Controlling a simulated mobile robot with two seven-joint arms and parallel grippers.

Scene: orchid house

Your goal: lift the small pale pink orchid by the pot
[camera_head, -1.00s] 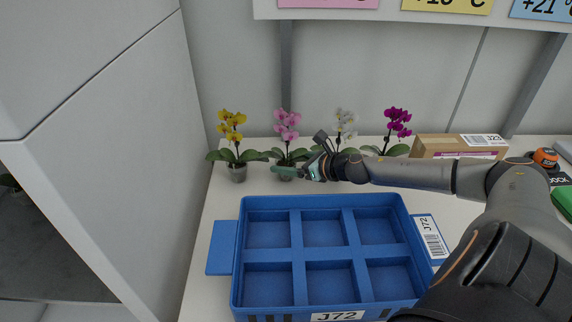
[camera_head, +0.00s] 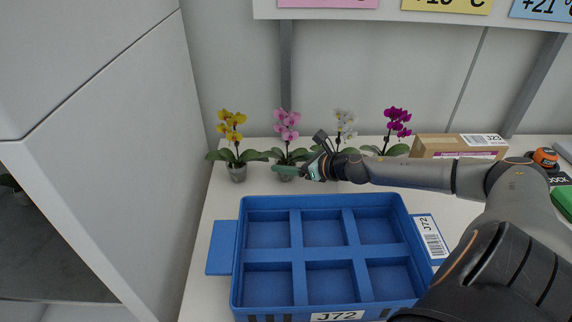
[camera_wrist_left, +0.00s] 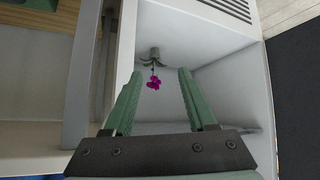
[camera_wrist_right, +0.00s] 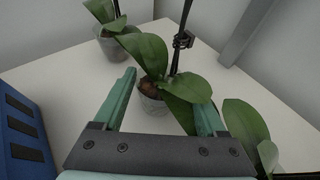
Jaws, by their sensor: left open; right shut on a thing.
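The small pale pink orchid (camera_head: 286,125) stands on the white bench, second from the left in the row. My right gripper (camera_head: 292,170) comes from the right at pot height and is shut on its pot, whose grey side (camera_wrist_right: 152,105) shows between the fingers in the right wrist view. Green leaves cover part of the right finger and the pot's upper right. The pot seems to be at bench level; I cannot tell whether it touches. My left gripper (camera_wrist_left: 159,74) is open and empty in its wrist view, facing a white compartment with a magenta orchid (camera_wrist_left: 153,84).
A yellow orchid (camera_head: 231,125) stands to the left; a white orchid (camera_head: 345,125) and a dark magenta orchid (camera_head: 398,122) stand to the right. A blue divided crate (camera_head: 239,240), its compartments empty, is in front. A cardboard box (camera_head: 430,147) lies at the right.

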